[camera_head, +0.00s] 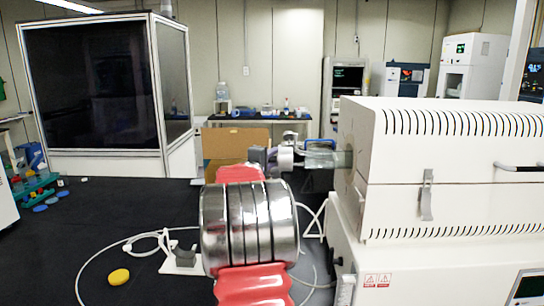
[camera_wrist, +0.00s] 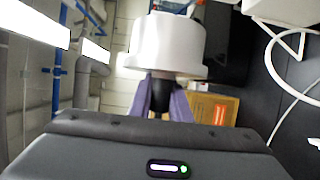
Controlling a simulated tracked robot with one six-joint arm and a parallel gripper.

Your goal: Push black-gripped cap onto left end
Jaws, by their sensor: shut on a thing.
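My gripper (camera_head: 263,156) is shut on the cap (camera_head: 285,158) in the head view, at the left of the furnace. The cap is a pale round piece and seems to face the left end of the glass tube (camera_head: 322,159), which sticks out of the furnace's left side. I cannot tell whether cap and tube touch. In the wrist view the cap (camera_wrist: 168,42) is white with a wide rim, and my gripper's fingers (camera_wrist: 162,104) close on its black grip (camera_wrist: 160,84). The tube is hidden there.
The white furnace (camera_head: 425,190) with slotted vents and a latch stands at the right. A cardboard box (camera_head: 236,137) is behind my arm. A white hose (camera_head: 137,238) and a yellow object (camera_head: 118,277) lie on the dark floor at the lower left.

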